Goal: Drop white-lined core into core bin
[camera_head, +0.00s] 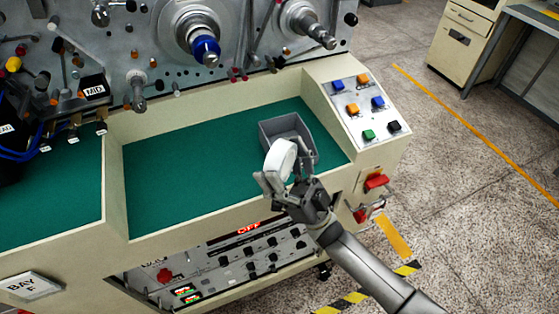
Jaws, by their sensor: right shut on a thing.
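My right gripper (272,184) is shut on a white ring-shaped core (281,156). It holds the core tilted on edge, in front of and partly over the near side of a grey open bin (303,132). The bin stands on the green mat at the right end of the machine's ledge. The core and gripper hide the bin's near left part, and I cannot tell if the core touches it. My left gripper does not show.
The green mat (190,180) is clear left of the bin. Spindles, one with a blue tip (206,50), stick out from the machine behind. A sloped button panel (366,107) stands right of the bin. A cream rim (230,211) edges the ledge.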

